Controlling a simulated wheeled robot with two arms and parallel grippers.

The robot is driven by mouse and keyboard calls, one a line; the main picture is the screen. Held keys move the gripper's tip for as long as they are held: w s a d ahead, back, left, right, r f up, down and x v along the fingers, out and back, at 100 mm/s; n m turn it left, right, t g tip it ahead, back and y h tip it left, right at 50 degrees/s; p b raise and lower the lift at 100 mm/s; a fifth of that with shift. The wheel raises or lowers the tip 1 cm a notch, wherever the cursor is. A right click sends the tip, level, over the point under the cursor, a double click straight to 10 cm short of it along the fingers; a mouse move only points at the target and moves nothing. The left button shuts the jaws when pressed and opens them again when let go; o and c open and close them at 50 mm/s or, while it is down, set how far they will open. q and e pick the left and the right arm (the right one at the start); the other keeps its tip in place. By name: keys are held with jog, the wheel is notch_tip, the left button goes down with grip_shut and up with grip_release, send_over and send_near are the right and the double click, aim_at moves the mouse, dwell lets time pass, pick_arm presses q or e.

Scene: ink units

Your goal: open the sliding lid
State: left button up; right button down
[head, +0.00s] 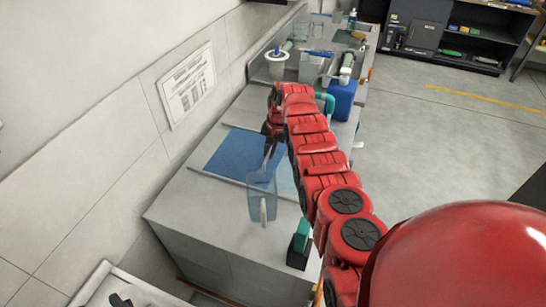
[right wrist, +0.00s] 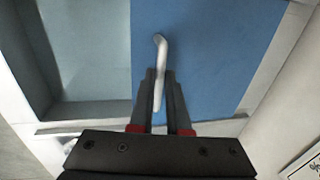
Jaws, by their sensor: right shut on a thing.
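The sliding lid (head: 228,155) is a flat blue panel set in the top of the grey counter, left of my right gripper in the head view. It also fills the middle and right of the right wrist view (right wrist: 205,60). Its pale bar handle (right wrist: 159,45) stands up between my fingers. My right gripper (head: 268,163) points down at the lid and is shut on the handle, as the right wrist view (right wrist: 160,100) shows. Left of the lid in that view, a pale recess (right wrist: 85,50) lies open. My left gripper is out of view.
A clear bluish container (head: 262,185) with a white handle is at the counter's near side. The wall runs along the left; the floor at right is open.

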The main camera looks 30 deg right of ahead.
jog(key=shift+w+a, duration=0.35)
jog(key=c, duration=0.9)
grip_release()
jog(key=s+r+p, duration=0.1)
jog(key=r+p, duration=0.1)
jog(key=r, duration=0.3)
jog(key=d+r+p, duration=0.1)
jog(key=r+p, duration=0.2)
jog(key=r, duration=0.3)
jog(key=s+d+r+p, duration=0.1)
jog(key=r+p, duration=0.2)
jog(key=r, duration=0.3)
jog(key=shift+s+d, duration=0.15)
jog(key=shift+s, duration=0.15)
